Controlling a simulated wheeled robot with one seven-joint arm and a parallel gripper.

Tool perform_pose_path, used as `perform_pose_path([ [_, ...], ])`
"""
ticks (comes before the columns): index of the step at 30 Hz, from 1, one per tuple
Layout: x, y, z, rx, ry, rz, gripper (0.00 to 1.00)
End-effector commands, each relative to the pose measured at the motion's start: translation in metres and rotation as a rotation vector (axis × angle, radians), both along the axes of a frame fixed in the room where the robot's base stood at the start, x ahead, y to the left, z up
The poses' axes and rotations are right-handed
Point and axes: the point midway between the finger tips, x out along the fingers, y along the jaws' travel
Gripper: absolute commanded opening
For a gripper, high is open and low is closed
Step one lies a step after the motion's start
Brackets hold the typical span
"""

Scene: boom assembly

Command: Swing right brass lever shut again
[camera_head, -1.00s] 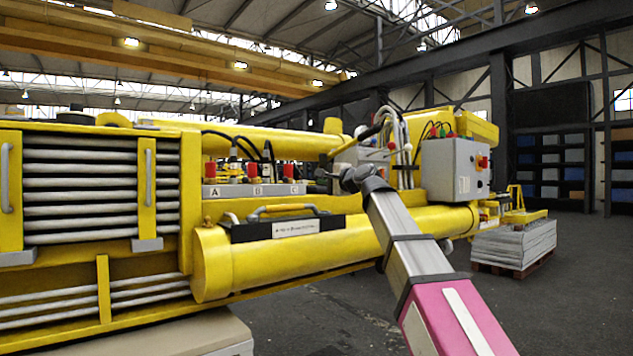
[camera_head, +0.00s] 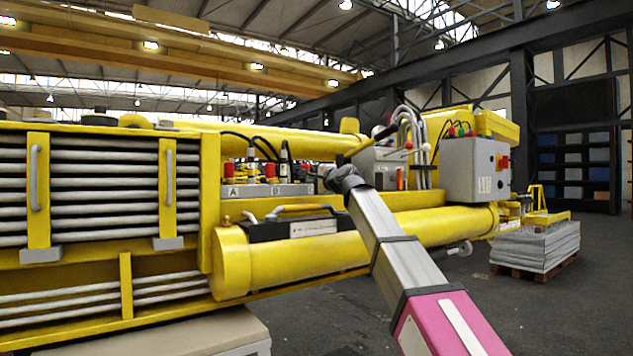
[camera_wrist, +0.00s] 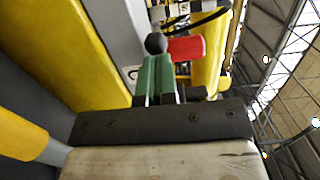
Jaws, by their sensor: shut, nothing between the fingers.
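My gripper (camera_head: 328,177) is at the right end of the grey lettered valve block (camera_head: 262,190) in the head view and covers that end. In the wrist view its green fingers (camera_wrist: 155,72) are together and empty. A black ball knob (camera_wrist: 156,43) shows just beyond the fingertips. Whether it touches them, and whether it belongs to a lever, I cannot tell. A red cap (camera_wrist: 187,48) is right beside it. No brass lever can be made out clearly in either view.
A yellow cylinder (camera_head: 310,262) and a black box with a yellow handle (camera_head: 305,208) lie below the block. Black hoses (camera_head: 262,148) rise behind it. A grey control box (camera_head: 474,170) stands to the right. Open floor (camera_head: 330,315) is in front.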

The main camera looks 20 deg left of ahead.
Motion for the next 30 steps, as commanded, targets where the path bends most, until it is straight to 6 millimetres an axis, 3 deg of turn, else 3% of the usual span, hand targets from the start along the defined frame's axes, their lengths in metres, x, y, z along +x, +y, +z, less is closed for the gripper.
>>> perform_pose_path([
  [6, 0.000, 0.000, 0.000, 0.000, 0.000, 0.000, 0.00],
  [13, -0.004, 0.014, 0.000, -0.001, -0.001, -0.001, 0.00],
  [24, -0.004, 0.014, 0.000, 0.000, 0.001, 0.003, 0.00],
  [30, -0.005, 0.004, 0.000, 0.001, 0.001, 0.000, 0.00],
])
